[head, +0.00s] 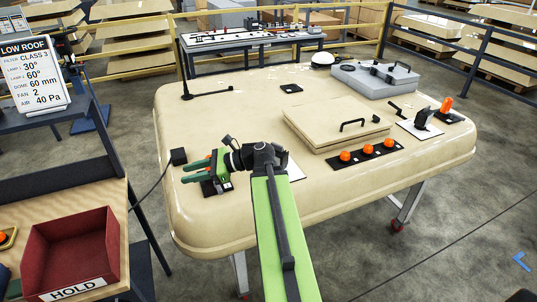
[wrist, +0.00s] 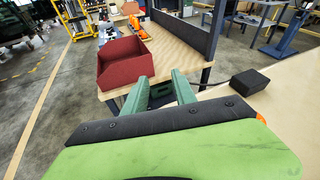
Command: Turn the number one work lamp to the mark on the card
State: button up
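The card (head: 32,75) stands at the left of the head view and reads LAMP 1 30° and LAMP 2 60°. My gripper (head: 190,171) is over the left front of the cream cab roof (head: 230,215). Its green fingers are apart with nothing visible held; they also show in the wrist view (wrist: 158,90). A black plate (head: 212,189) with a white label lies just under the gripper, largely covered by it. I cannot tell whether this is the number one work lamp. An orange piece (wrist: 262,118) peeks out behind my gripper in the wrist view.
A black box (head: 178,156) with a cable sits left of my gripper. The red HOLD bin (head: 72,252) stands on the side bench. A raised hatch (head: 335,120), orange knobs (head: 367,149), a grey case (head: 375,79) and an orange-topped fitting (head: 447,105) occupy the roof's right.

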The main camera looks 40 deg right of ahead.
jog(key=s+d+f+m+t+h+b, duration=0.1)
jog(key=s+d+m+t+h+b, duration=0.15)
jog(key=s+d, duration=0.65)
jog(key=s+d+m+t+h+b, duration=0.2)
jog(key=s+d+m+t+h, duration=0.3)
jog(key=d, duration=0.8)
jog(key=s+d+f+m+h+b, duration=0.1)
jog(key=s+d+m+b, duration=0.1)
jog(key=s+d, duration=0.75)
jog(key=w, duration=1.9)
jog(key=shift+a+r, duration=0.25)
jog(key=shift+a, duration=0.05)
jog(key=shift+s, duration=0.1)
jog(key=shift+c, duration=0.2)
grip_shut()
